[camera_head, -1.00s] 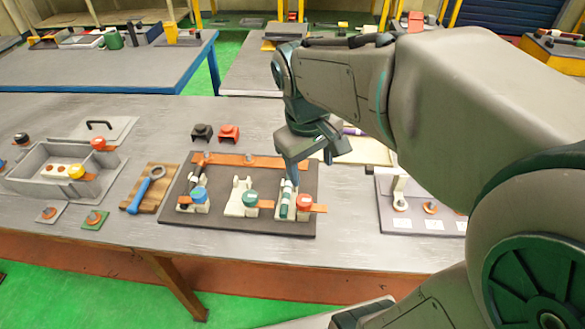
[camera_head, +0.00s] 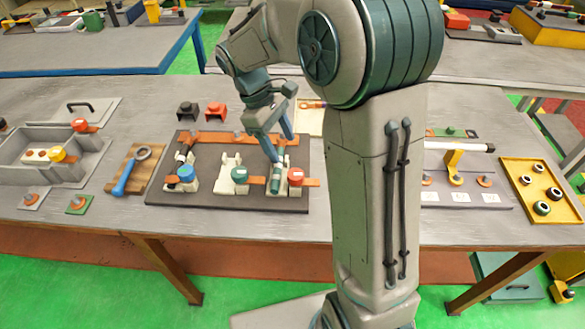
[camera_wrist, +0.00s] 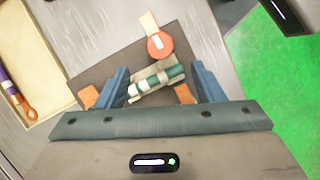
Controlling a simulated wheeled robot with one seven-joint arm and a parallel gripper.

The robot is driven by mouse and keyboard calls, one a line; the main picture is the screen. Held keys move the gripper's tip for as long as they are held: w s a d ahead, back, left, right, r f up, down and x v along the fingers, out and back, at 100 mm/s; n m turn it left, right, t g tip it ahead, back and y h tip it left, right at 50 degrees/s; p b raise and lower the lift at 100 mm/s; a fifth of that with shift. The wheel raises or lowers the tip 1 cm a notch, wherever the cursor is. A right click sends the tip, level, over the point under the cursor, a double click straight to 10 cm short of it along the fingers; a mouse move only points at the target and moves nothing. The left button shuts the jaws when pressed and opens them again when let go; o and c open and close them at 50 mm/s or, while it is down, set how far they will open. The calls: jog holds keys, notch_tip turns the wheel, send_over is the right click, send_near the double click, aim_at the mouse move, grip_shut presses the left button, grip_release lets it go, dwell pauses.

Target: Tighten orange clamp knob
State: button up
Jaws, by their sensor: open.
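The orange clamp knob (camera_head: 295,176) is a round red-orange cap at the right end of the dark fixture board (camera_head: 215,200). In the wrist view the knob (camera_wrist: 159,44) lies beyond my fingertips, with a pale orange strap beside it. A green-and-white cylinder (camera_head: 275,179) rests in a cream holder just left of the knob. My gripper (camera_head: 281,149) is open above and behind that cylinder. In the wrist view its two blue fingers (camera_wrist: 160,72) stand on either side of the cylinder (camera_wrist: 157,80), with no contact visible. Height above it is unclear.
Blue (camera_head: 186,172) and green (camera_head: 239,174) knobs stand left on the same board. A grey box (camera_head: 52,152) is at far left. A yellow tray (camera_head: 545,200) with rings is at far right.

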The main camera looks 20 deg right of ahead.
aim_at(295, 174)
jog(key=x, duration=0.9)
jog(key=c, duration=1)
